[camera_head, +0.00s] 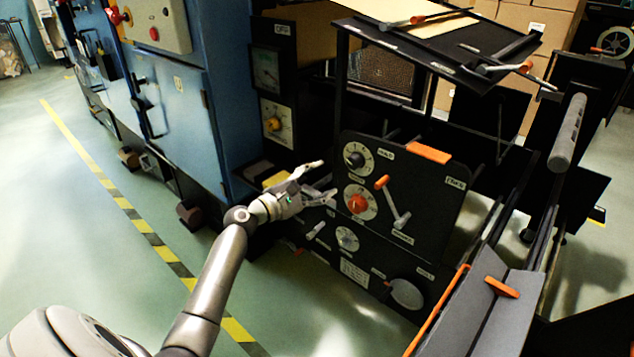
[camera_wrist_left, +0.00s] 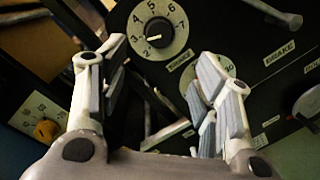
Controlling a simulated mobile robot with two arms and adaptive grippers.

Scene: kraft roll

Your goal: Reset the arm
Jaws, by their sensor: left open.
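My left gripper (camera_head: 326,180) is open and empty, with its fingers pointing at the black control panel (camera_head: 430,190). It hovers just left of the panel's dials. The upper dial (camera_head: 356,158) has a dark knob. The middle dial (camera_head: 359,203) has an orange knob, and a lower dial (camera_head: 346,239) is grey. In the left wrist view both fingers (camera_wrist_left: 162,80) are spread apart with nothing between them. A numbered dial with a black knob (camera_wrist_left: 157,32) shows beyond them, and another dial is partly hidden behind the right finger. My right gripper is not in view.
A lever with an orange grip (camera_head: 393,200) sits on the panel. A blue cabinet (camera_head: 185,100) stands at the left. A yellow-knob dial (camera_head: 274,124) is behind the gripper. A tilted black shelf (camera_head: 440,45) overhangs. Open floor (camera_head: 90,230) lies left, crossed by striped tape.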

